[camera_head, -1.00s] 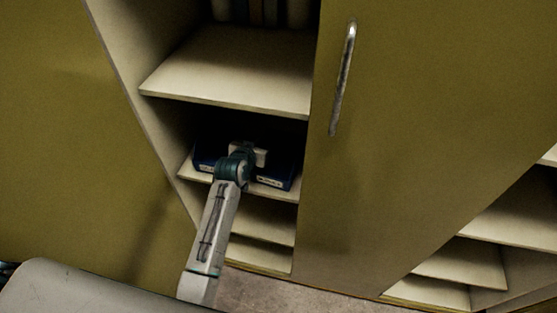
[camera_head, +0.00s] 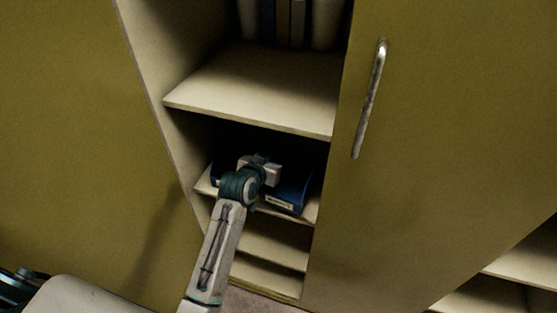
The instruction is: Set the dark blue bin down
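The dark blue bin (camera_head: 292,190) is on a middle shelf (camera_head: 311,212) of the open cabinet, partly hidden behind my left wrist. A small pale label shows on its front right. My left gripper (camera_head: 262,168) reaches into this compartment at the bin, in front of and over its middle. Its fingertips are hidden or too dark to make out, so I cannot tell whether it grips the bin. I cannot tell whether the bin rests fully on the shelf. My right gripper is not in view.
An empty shelf (camera_head: 255,90) lies just above the bin's compartment, and upright binders (camera_head: 285,22) stand higher up. Lower shelves (camera_head: 270,248) look empty. An olive door with a metal handle (camera_head: 370,98) is close on the right. More shelves (camera_head: 490,292) show at lower right.

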